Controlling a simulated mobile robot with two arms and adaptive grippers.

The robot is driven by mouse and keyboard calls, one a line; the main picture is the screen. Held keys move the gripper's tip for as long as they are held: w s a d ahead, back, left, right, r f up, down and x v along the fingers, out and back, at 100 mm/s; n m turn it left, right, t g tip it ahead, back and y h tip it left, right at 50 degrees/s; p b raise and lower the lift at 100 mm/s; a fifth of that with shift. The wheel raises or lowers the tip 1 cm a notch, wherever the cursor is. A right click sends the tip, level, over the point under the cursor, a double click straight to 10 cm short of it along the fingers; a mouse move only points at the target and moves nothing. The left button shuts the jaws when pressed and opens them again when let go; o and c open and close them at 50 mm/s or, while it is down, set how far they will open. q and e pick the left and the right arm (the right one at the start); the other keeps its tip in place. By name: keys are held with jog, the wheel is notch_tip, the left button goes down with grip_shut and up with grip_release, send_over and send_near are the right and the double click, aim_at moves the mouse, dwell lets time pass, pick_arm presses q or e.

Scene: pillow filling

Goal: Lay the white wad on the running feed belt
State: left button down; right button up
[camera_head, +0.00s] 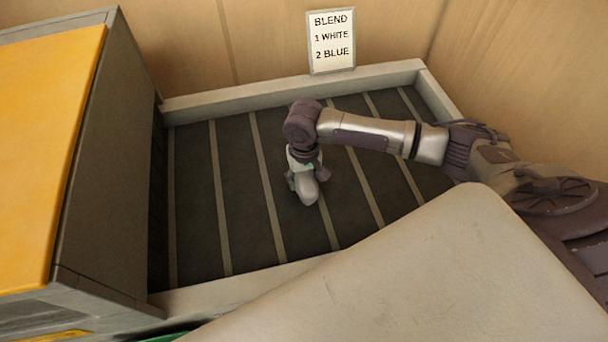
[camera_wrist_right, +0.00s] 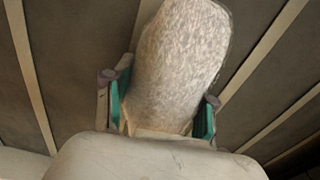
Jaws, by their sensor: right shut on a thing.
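The white wad (camera_head: 308,190) is a pale, rounded, elongated lump held by my right gripper (camera_head: 305,184). In the right wrist view the speckled white wad (camera_wrist_right: 182,65) sticks out from between the two teal finger pads, which are shut on it. The feed belt (camera_head: 237,200) is dark with pale cross strips and lies below the wad, inside a light frame. The gripper is over the belt's middle. I cannot tell whether the wad touches the belt. My left gripper is not in view.
A grey machine housing (camera_head: 110,165) with an orange top (camera_head: 45,140) stands at the belt's left end. A sign (camera_head: 331,40) reading "BLEND 1 WHITE 2 BLUE" stands behind the frame's back rail (camera_head: 250,95). No other wads show on the visible belt.

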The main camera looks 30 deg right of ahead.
jog(key=o, duration=1.3)
jog(key=shift+c, duration=0.2)
jog(key=shift+r, duration=0.1)
notch_tip(320, 180, up, 13)
jog(key=b, duration=0.1)
